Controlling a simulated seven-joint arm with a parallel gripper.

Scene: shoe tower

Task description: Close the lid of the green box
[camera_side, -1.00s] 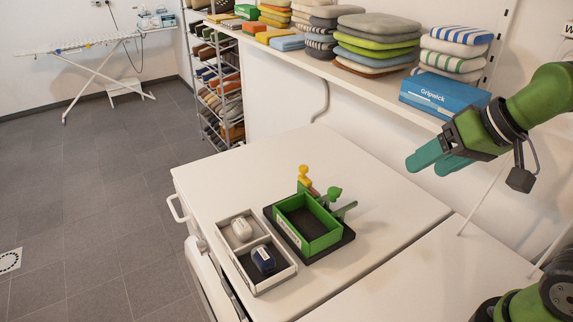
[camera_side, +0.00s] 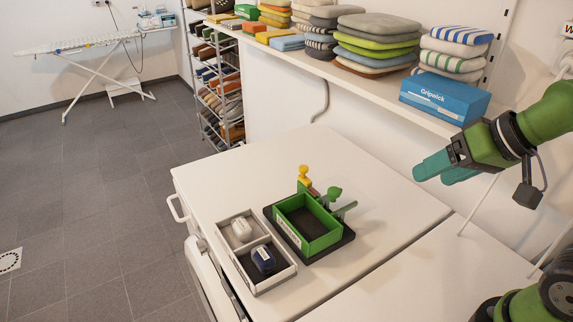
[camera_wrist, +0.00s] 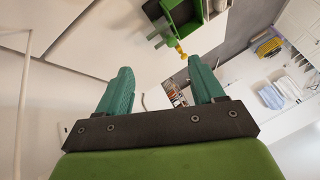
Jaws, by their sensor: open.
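The green box (camera_side: 326,240) stands on a dark base plate on the white work top, with a dark inside that shows from above. Green parts (camera_side: 334,194) and a yellow knob (camera_side: 304,173) stand up at its back edge; I cannot clearly make out the lid's shape. In the wrist view the green box (camera_wrist: 191,33) is at the top, with the yellow knob (camera_wrist: 181,53) below it. My gripper (camera_side: 416,174) is high to the right of the box, well apart from it. In the wrist view its two teal fingers (camera_wrist: 162,82) are spread with nothing between them.
A white two-compartment tray (camera_side: 282,278) sits left of the box, holding a white item (camera_side: 241,229) and a dark blue item (camera_side: 263,260). A shelf behind holds folded cloths and a blue carton (camera_side: 444,97). The white top (camera_side: 330,150) behind the box is clear.

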